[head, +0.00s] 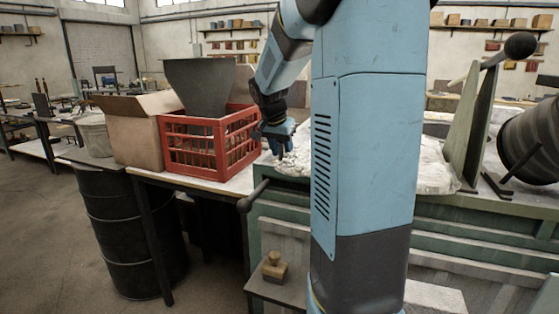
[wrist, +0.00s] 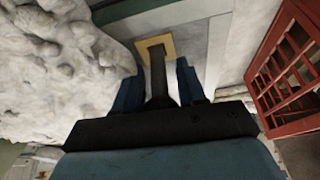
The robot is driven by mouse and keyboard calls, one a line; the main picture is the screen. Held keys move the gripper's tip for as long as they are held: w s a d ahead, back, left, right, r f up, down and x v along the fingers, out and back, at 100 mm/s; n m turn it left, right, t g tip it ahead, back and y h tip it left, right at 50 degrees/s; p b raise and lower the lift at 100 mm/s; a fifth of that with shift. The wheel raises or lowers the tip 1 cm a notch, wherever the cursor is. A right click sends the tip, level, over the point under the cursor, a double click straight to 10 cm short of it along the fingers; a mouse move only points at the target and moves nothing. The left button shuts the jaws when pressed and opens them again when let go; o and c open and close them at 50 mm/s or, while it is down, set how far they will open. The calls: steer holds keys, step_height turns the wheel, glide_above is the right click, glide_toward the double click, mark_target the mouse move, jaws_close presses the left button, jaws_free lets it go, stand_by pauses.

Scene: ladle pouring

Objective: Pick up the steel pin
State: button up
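The steel pin (wrist: 158,78) is a dark rod in the wrist view, with its far end at a square brass-coloured plate (wrist: 149,47). Its near end looks wider, close to my gripper's palm. My gripper (wrist: 160,82) has its two blue fingers on either side of the pin, with a narrow gap visible on each side, so it looks open around it. In the head view my gripper (head: 284,150) points down just right of the red crate, at the pale lumpy heap's left edge. I cannot make out the pin there.
The red crate (head: 205,145) stands close left of my gripper and also shows at right in the wrist view (wrist: 290,70). The pale lumpy heap (wrist: 60,65) lies close on the other side. A cardboard box (head: 135,135) stands left of the crate.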

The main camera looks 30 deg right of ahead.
steer(key=c, duration=0.5)
steer(key=shift+o, duration=0.2)
